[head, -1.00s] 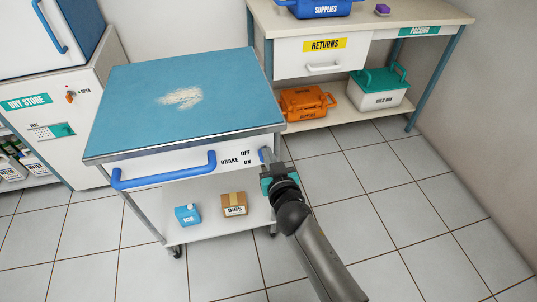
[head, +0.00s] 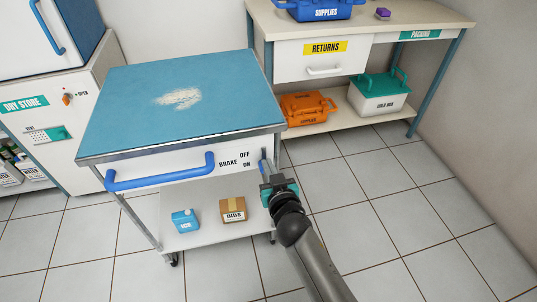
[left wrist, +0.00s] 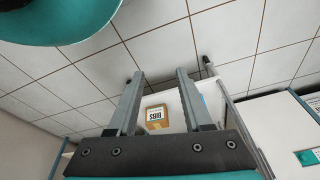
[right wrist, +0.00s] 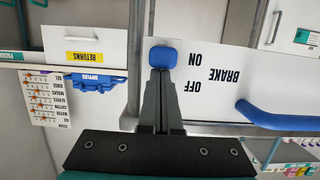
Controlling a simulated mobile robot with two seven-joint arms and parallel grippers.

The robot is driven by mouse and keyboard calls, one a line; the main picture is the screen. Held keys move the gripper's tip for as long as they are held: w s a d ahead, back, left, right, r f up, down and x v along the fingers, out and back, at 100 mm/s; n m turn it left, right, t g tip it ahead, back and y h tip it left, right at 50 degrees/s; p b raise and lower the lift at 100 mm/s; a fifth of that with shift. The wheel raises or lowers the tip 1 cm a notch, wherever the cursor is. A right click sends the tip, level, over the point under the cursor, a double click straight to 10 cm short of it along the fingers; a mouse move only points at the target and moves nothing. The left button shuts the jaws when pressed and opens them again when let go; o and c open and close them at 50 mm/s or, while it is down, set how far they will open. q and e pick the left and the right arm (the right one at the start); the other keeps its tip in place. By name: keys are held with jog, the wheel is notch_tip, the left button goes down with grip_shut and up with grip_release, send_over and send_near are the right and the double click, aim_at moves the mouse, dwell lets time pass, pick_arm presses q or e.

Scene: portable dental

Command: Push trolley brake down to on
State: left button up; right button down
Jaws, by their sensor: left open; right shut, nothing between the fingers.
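The trolley (head: 180,108) has a blue top and a white front panel with a blue handle (head: 160,178). The panel's right end carries the words BRAKE, OFF and ON, with OFF above ON. The blue brake lever (head: 263,154) is beside these words and is partly hidden by my right gripper. In the right wrist view, which is upside down, its blue knob (right wrist: 165,57) appears beside ON. My right gripper (right wrist: 160,75) is shut and empty, its tips at the knob; contact is unclear. My left gripper (left wrist: 160,80) is open and empty, seen only in its wrist view.
The trolley's lower shelf holds a BIBS box (head: 233,209) and a blue container (head: 185,220). A bench (head: 400,20) with a RETURNS drawer stands behind on the right. A DRY STORE cabinet (head: 50,120) stands at the left. The tiled floor right of the trolley is clear.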

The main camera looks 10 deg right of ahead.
jog(key=shift+r, duration=0.2)
notch_tip(320, 180, up, 4)
jog(key=p, duration=0.4)
pick_arm(q)
jog(key=s+a+f+p, duration=0.3)
jog(key=s+a+f, duration=0.5)
jog(key=s+f, duration=0.1)
jog(key=shift+s+f+y, duration=0.3)
jog(key=shift+s+y, duration=0.1)
jog(key=shift+s, duration=0.5)
pick_arm(e)
jog(key=a+v, duration=0.1)
jog(key=v, duration=0.9)
jog(key=shift+d, duration=0.45)
jog(key=shift+f, duration=0.15)
